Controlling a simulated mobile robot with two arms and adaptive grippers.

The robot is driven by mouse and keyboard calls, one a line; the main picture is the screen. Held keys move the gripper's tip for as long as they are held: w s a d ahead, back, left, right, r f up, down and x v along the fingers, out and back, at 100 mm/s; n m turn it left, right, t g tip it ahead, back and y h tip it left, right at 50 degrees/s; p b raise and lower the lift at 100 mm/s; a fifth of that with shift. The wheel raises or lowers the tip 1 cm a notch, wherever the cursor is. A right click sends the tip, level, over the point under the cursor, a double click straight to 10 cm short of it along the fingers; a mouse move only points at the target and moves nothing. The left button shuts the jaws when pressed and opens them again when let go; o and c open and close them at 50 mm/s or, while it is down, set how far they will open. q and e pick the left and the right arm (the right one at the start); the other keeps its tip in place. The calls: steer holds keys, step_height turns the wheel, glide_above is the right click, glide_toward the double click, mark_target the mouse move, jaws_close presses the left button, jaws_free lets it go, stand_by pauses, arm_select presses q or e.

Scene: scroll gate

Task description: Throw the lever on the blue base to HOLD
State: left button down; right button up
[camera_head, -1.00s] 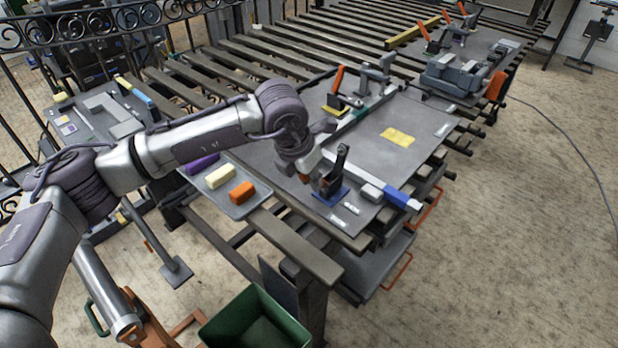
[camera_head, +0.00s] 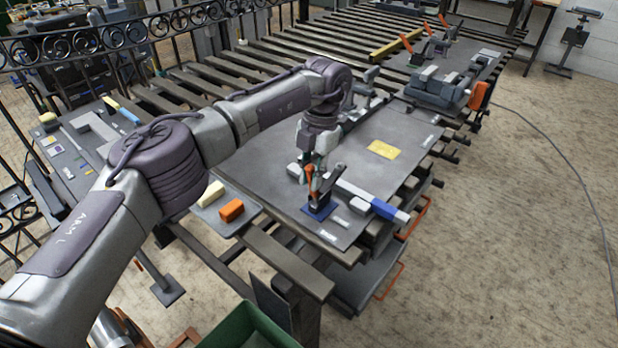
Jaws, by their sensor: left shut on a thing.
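The blue base (camera_head: 319,210) sits near the front edge of the grey table plate, with a dark upright bracket (camera_head: 327,187) on it. The lever's orange handle (camera_head: 309,174) stands up from the bracket, leaning a little left. My left gripper (camera_head: 315,172) reaches down over it from above and is shut on the handle. The fingertips and the top of the handle partly hide each other. Small white labels (camera_head: 331,237) lie on the plate by the base; their words are too small to read. My right gripper is not in view.
A bar with a blue end (camera_head: 390,211) lies just right of the base. A tray (camera_head: 219,226) with an orange block (camera_head: 231,210) and a cream block (camera_head: 210,194) is at the left. A green bin (camera_head: 247,326) stands below.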

arm_select(q)
steer(key=shift+w+d, duration=0.1)
steer(key=shift+w, duration=0.05)
stand_by(0.5)
steer(key=c, duration=1.1)
jaws_free()
steer(key=shift+w+d+r, duration=0.15)
steer(key=shift+w+r, duration=0.1)
steer(key=shift+r, duration=1)
steer(key=shift+w+d+r, duration=0.2)
steer(key=shift+r, duration=1)
steer(key=shift+w+d+r, duration=0.15)
steer(key=shift+w+r, duration=0.1)
steer(key=shift+r, duration=1)
